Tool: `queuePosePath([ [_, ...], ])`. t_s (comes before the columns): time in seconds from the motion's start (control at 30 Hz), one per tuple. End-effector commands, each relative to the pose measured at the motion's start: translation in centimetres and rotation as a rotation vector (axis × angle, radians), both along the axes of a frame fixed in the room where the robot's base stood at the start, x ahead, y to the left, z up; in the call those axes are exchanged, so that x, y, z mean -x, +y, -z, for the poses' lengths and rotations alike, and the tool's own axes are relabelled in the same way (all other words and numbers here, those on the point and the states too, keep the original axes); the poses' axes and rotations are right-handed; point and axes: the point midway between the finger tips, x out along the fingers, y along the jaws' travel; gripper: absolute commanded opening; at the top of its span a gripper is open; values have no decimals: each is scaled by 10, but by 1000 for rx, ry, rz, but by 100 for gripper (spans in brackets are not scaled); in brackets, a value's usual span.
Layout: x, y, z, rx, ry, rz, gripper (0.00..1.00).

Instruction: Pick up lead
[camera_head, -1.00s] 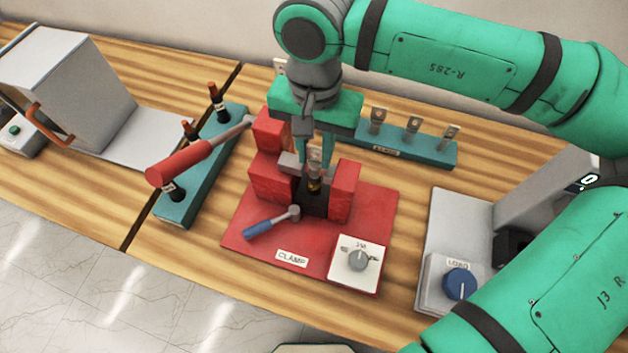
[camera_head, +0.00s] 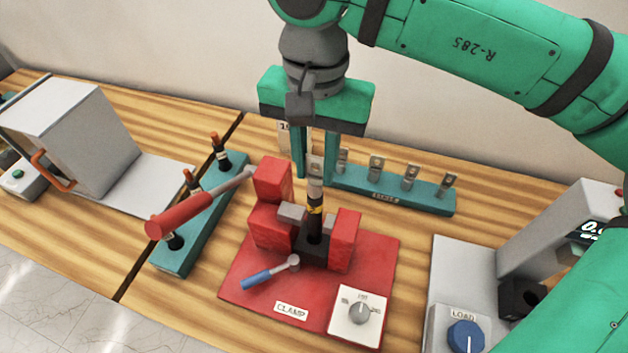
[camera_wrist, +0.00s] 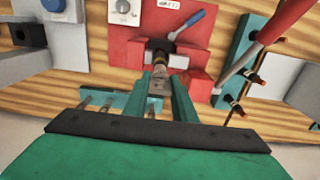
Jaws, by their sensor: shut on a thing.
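The lead (camera_head: 315,203) is a dark upright rod with a yellow band and a flat metal lug with a hole on top. My gripper (camera_head: 315,172) is above it, pointing down, its two green fingers shut on the lug. In the wrist view the lug (camera_wrist: 156,88) shows between the fingertips of my gripper (camera_wrist: 163,84). The lead stands over the black block of the red clamp (camera_head: 245,275), between its red jaws. I cannot tell whether its lower end is clear of the block.
A teal rack (camera_head: 420,196) with several metal lugs stands behind right. Another teal rack (camera_head: 195,232) with dark posts and a red-handled tool (camera_head: 180,214) are left. A blue-handled lever (camera_head: 258,279) and white dial box (camera_head: 357,318) are on the clamp. A grey LOAD unit (camera_head: 455,270) is right.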

Motion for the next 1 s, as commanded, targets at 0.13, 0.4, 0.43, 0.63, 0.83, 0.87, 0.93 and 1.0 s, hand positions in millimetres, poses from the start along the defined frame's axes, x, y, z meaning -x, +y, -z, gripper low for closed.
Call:
queuePosePath([
  [0.13, -1, 1, -29, 0, -3, 0, 0],
  [0.4, -1, 1, -83, -1, -3, -1, 0],
  [0.43, -1, 1, -89, -2, -3, -1, 0],
  [0.63, 0, 1, -131, -2, -2, -1, 0],
  [0.83, 0, 1, -161, 0, -1, 1, 0],
  [0.87, 0, 1, -164, 0, -1, 1, 0],
  [0.93, 0, 1, -169, 0, 0, 0, 0],
  [1.0, 0, 0, -173, -1, 0, 0, 0],
])
